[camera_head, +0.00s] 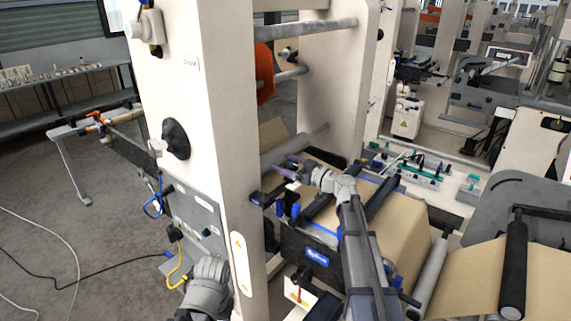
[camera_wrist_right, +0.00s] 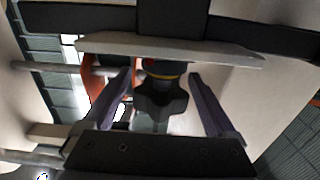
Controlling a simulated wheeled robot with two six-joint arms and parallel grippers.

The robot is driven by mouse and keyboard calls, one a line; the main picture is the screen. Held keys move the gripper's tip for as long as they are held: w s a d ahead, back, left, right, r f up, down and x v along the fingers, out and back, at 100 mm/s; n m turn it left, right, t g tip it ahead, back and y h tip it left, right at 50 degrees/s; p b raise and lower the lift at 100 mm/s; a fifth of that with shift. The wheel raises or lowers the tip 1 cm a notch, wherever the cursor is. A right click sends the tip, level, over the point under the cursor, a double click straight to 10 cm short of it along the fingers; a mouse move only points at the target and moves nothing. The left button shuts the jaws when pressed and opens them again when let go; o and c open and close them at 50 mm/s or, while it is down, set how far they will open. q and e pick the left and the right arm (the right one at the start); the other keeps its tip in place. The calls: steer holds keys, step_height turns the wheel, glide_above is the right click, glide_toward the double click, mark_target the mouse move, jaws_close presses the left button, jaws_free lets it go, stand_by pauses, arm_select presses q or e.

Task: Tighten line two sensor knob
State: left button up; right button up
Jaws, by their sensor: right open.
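A black lobed knob (camera_wrist_right: 160,103) shows in the middle of the right wrist view, with a thin yellow ring and a spot of red behind it. My right gripper (camera_wrist_right: 161,76) is open, with one purple-grey finger on each side of the knob. Gaps show between the knob and both fingers. In the head view my right gripper (camera_head: 284,170) points left toward the cream machine post, above a black bar with blue parts. I cannot pick out the knob for sure in the head view. A grey part of my left arm shows at the lower left; its fingers are not seen.
A cream upright post (camera_head: 195,110) stands close left of my right gripper. A kraft paper roll (camera_head: 400,225) lies under my right arm. An orange disc (camera_head: 264,75) is behind the post. Cables lie on the open floor at left.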

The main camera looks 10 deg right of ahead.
steer(key=shift+c, duration=0.4)
steer(key=c, duration=1.3)
steer(key=m+t+h, duration=0.2)
steer(key=m+h, duration=0.1)
steer(key=h, duration=0.1)
steer(key=shift+d, duration=0.2)
steer(key=shift+w+d+m+t+h, duration=0.2)
steer(key=shift+m+t+h, duration=0.2)
steer(key=shift+m+h, duration=0.55)
steer(key=shift+w+d+m+t+h, duration=0.15)
steer(key=shift+m+t+h, duration=0.35)
steer(key=shift+h, duration=0.75)
steer(key=shift+d, duration=0.1)
steer(key=o, duration=1.4)
steer(key=shift+s, duration=0.2)
